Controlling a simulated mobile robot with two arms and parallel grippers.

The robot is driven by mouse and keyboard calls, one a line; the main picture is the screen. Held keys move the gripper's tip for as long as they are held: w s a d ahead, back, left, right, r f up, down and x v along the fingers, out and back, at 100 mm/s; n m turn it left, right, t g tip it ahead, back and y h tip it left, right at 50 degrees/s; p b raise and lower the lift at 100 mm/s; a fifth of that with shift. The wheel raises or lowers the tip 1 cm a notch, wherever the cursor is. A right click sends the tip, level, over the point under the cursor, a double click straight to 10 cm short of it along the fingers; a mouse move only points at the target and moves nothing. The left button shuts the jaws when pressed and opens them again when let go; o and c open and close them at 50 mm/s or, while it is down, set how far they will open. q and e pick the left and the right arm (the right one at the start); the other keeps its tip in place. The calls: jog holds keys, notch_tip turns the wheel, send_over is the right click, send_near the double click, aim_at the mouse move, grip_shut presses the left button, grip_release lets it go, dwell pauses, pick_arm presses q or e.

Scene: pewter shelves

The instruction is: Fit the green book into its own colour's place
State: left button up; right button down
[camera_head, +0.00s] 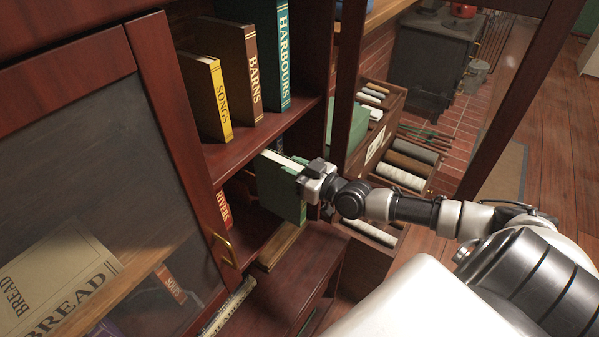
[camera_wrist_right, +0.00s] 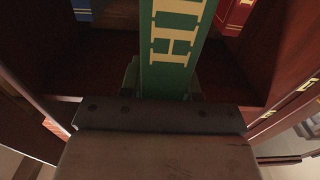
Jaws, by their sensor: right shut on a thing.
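The green book (camera_head: 280,187) is upright at the mouth of the lower shelf compartment in the head view. My right gripper (camera_head: 309,188) is shut on its spine side. In the right wrist view the green book (camera_wrist_right: 178,45) shows its spine with large gold letters, held between the jaws of my right gripper (camera_wrist_right: 163,100). The shelf's dark red wood lies behind it. I cannot tell how far the book is inside the compartment, and no green-marked place can be made out. My left gripper is not in view.
A red book (camera_head: 223,210) stands left in the lower compartment. Yellow (camera_head: 207,95), brown (camera_head: 232,70) and teal (camera_head: 272,50) books stand on the shelf above. A glass-panelled door (camera_head: 90,190) with a brass handle (camera_head: 224,249) stands at the left. Drawers of rolls (camera_head: 400,175) lie to the right.

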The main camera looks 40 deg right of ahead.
aim_at(264, 160)
jog(key=shift+b+x, duration=1.05)
jog(key=shift+x, duration=3.35)
jog(key=shift+f+b, duration=0.35)
jog(key=shift+b, duration=0.05)
jog(key=c, duration=0.7)
grip_release()
jog(key=shift+a, duration=0.1)
jog(key=shift+c, duration=0.2)
jog(key=shift+s+f, duration=0.1)
jog(key=shift+f, duration=0.15)
jog(key=b+v, duration=0.1)
jog(key=v, duration=1)
jog(key=shift+r, duration=0.2)
jog(key=shift+f, duration=0.1)
